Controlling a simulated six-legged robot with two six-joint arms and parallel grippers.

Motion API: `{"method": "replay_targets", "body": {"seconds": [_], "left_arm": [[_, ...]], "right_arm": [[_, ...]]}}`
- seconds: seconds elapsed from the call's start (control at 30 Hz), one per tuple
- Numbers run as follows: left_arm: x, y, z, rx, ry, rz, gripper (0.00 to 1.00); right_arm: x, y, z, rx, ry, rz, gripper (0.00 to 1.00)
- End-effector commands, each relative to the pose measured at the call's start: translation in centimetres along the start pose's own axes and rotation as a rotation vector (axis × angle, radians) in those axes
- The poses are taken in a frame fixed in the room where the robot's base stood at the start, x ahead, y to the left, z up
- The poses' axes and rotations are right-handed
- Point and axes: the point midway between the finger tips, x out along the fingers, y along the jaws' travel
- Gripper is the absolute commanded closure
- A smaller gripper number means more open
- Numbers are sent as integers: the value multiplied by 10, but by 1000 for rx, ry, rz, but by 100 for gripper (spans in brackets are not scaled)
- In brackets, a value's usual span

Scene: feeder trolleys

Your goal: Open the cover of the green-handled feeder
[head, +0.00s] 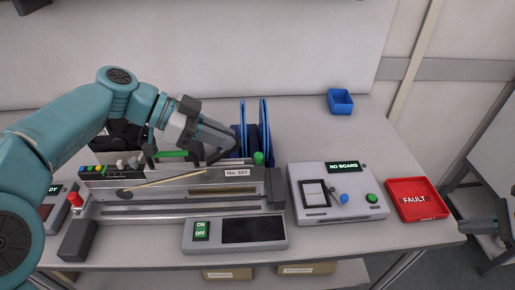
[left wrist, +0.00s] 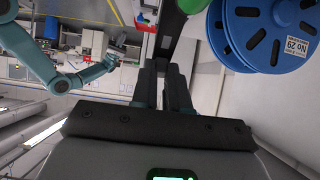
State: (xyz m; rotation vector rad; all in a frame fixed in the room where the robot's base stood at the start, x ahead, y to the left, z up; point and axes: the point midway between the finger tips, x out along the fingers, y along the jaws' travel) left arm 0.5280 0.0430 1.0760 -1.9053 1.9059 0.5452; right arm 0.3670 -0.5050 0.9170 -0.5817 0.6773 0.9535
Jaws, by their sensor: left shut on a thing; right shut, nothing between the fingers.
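The feeder (head: 190,190), labelled No 307, lies on the table with a long grey body. A green handle (head: 172,153) shows behind its top edge, and a green knob (head: 258,158) stands at its right end. My left gripper (head: 226,150) is over the feeder's back edge, left of the knob. In the left wrist view its fingers (left wrist: 163,85) are shut on a narrow dark bar (left wrist: 168,35), with a green rounded part (left wrist: 192,4) just beyond. Whether the bar belongs to the cover I cannot tell.
Blue reels (head: 264,125) stand behind the feeder, close to my left gripper; one shows large in the left wrist view (left wrist: 265,30). A NO BOARD box (head: 310,205), a red FAULT tray (head: 418,199) and a blue bin (head: 340,102) are to the right. An ON/OFF panel (head: 235,233) lies in front.

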Motion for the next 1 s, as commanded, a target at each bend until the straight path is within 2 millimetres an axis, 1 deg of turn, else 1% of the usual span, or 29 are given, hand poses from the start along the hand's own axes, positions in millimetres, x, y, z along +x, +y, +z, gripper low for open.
{"method": "replay_targets", "body": {"seconds": [0.03, 0.07, 0.1, 0.17, 0.2, 0.27, 0.3, 0.4, 0.5, 0.6, 0.87, 1.0], "left_arm": [[-1, 0, 0, 1, 1, -2, 100], [-1, 0, 0, 1, 1, -2, 100], [-1, 0, 0, 0, 1, -2, 100], [-1, 0, 0, 0, 1, -2, 100], [-1, 0, -1, 1, 1, -2, 100], [-1, 0, -1, 1, 1, -2, 100], [-1, 0, -1, 1, 1, -2, 100], [0, 0, 0, 0, 0, -1, 100], [-1, 0, 0, 0, 0, -1, 100], [-1, 0, 0, -1, 0, -2, 100], [-1, 0, 0, 0, 0, -2, 100], [-1, 0, 0, 0, 0, -1, 100]], "right_arm": [[18, -1, 42, -1, -117, 59, 100], [30, -4, 66, -3, -192, 92, 100], [50, -8, 98, -15, -288, 133, 100], [81, -15, 144, -36, -425, 187, 100], [99, -16, 176, -47, -512, 225, 100], [123, -15, 221, -57, -634, 284, 100], [136, -12, 249, -59, -707, 323, 100], [161, 0, 307, -53, -854, 413, 100], [176, 12, 347, -39, -951, 480, 100], [185, 20, 369, -28, -1005, 519, 100], [197, 35, 399, -24, -1028, 534, 100], [208, 47, 421, -24, -1027, 533, 100]]}}
